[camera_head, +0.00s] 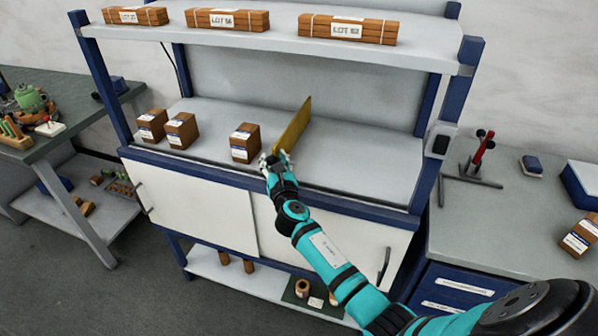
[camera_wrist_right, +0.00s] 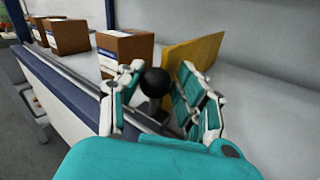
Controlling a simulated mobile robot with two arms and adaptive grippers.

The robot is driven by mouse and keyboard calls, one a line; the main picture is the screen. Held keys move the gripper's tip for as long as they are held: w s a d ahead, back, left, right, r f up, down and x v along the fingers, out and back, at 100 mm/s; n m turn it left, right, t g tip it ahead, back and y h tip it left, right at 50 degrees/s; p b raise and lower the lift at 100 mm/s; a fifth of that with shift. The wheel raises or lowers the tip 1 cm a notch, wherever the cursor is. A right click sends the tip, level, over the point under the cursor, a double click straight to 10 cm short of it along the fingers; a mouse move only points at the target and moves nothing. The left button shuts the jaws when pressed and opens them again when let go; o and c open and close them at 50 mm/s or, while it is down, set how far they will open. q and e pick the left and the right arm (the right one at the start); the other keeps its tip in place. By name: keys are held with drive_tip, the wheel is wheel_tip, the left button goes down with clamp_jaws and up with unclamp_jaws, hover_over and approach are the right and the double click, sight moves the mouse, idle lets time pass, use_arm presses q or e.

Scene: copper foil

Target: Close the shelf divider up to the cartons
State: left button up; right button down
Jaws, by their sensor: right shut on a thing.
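The shelf divider is an upright yellow panel (camera_head: 293,126) on the grey middle shelf, also in the right wrist view (camera_wrist_right: 192,55). My right gripper (camera_head: 275,160) is at its front end, at the shelf's front edge. In the wrist view my right gripper (camera_wrist_right: 158,95) is shut on a black round knob (camera_wrist_right: 155,82) in front of the panel. Three brown cartons stand left of the divider: the nearest carton (camera_head: 245,143), the middle carton (camera_head: 182,130) and the far-left carton (camera_head: 152,125). A gap separates the nearest carton from the divider. My left gripper is not in view.
Several lot-labelled brown stacks (camera_head: 343,28) lie on the upper shelf (camera_head: 280,40). The shelf right of the divider is clear (camera_head: 365,160). A blue upright (camera_head: 450,120) bounds it at right. A bench with a red-and-black stand (camera_head: 478,160) is beyond.

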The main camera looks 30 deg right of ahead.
drive_tip(key=w+a+b, duration=0.2)
drive_tip(key=w+a, duration=0.4)
drive_tip(key=shift+w+b, duration=0.2)
drive_tip(key=shift+b, duration=0.2)
drive_tip(key=c, duration=1)
unclamp_jaws()
drive_tip(key=shift+s+d, duration=0.1)
drive_tip(key=v, duration=1.2)
